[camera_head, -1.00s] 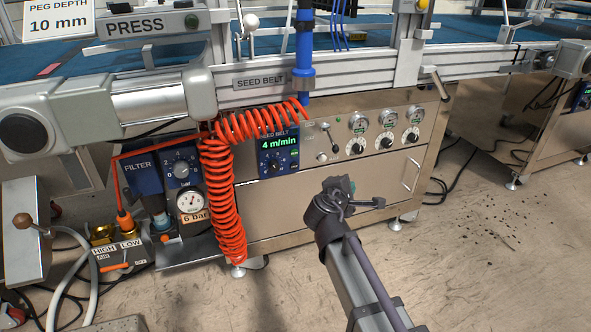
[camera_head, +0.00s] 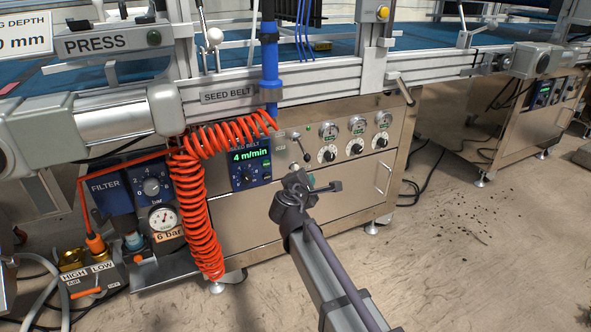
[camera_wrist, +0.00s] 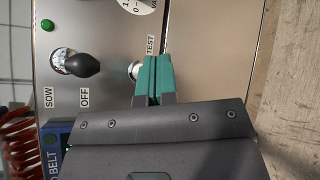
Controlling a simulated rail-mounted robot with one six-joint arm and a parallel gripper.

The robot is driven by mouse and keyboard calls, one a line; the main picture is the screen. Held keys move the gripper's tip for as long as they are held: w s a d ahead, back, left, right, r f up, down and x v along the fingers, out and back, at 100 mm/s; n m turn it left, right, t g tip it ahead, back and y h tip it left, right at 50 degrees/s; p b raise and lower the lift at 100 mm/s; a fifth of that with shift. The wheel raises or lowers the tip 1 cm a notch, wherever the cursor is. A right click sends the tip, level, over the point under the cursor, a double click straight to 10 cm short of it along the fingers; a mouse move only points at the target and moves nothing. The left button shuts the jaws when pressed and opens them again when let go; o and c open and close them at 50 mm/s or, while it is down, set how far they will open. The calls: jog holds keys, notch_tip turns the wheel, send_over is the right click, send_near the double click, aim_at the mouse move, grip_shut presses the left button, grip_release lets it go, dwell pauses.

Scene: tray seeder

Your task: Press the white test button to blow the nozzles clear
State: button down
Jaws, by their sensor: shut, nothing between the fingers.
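The white test button (camera_wrist: 133,71) shows in the wrist view, a pale round button in a metal ring on the steel panel, beside the TEST label. My gripper (camera_wrist: 153,62) has its teal fingers shut together with nothing between them. The fingertips overlap the button's right edge in the picture and hide part of it. I cannot tell whether they touch it. In the head view my gripper (camera_head: 300,181) is in front of the panel, below the gauges. I cannot make out the button clearly there.
Left of the button in the wrist view, a black-knobbed lever (camera_wrist: 82,65) sticks out beside the SOW and OFF labels. A green light (camera_wrist: 47,25) is further left. In the head view, the coiled orange hose (camera_head: 199,220) hangs left of the seed belt display (camera_head: 250,160).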

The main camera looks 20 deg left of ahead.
jog(key=shift+w+a, duration=1.2)
jog(key=shift+a, duration=0.1)
jog(key=shift+w, duration=0.1)
dwell(0.9)
jog(key=shift+w+a, duration=0.2)
jog(key=shift+a, duration=0.1)
jog(key=shift+w+a, duration=0.35)
dwell(0.8)
jog(key=shift+s+d, duration=0.65)
jog(key=s+d, duration=0.1)
jog(key=d, duration=0.1)
jog(key=s+d, duration=0.1)
jog(key=s, duration=0.1)
jog(key=shift+s+d, duration=0.2)
jog(key=shift+d, duration=0.15)
